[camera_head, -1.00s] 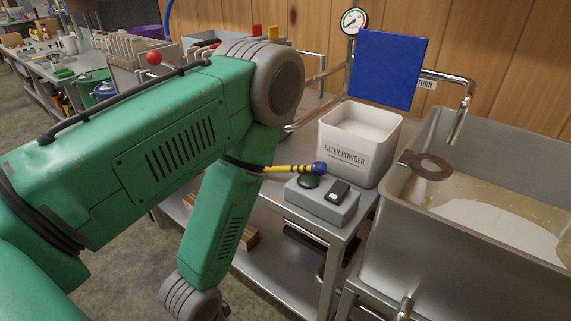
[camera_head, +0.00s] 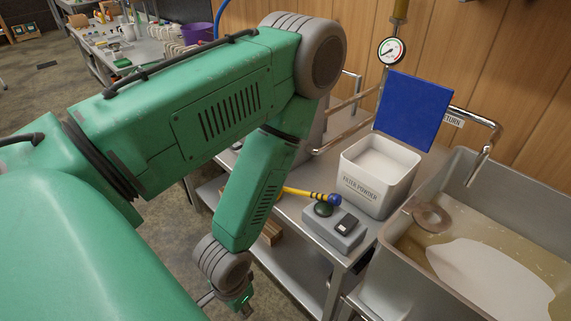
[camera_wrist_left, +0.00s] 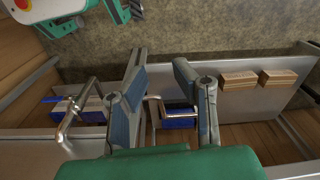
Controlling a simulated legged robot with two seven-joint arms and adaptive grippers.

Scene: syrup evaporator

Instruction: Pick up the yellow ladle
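A yellow handle with dark bands and a blue rounded end (camera_head: 312,195) lies on the steel cart behind the grey box. It looks like part of the yellow ladle; my left arm hides its other end, so I see no bowl. The ladle cannot be made out in that view. My right gripper is in neither view.
A grey box (camera_head: 336,238) with a green knob stands at the cart's front. Behind are a white filter powder bin (camera_head: 372,190) and a blue panel (camera_head: 412,109). A steel pan (camera_head: 400,262) holds pale liquid at right. Wooden blocks (camera_wrist_left: 238,81) show in the wrist view.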

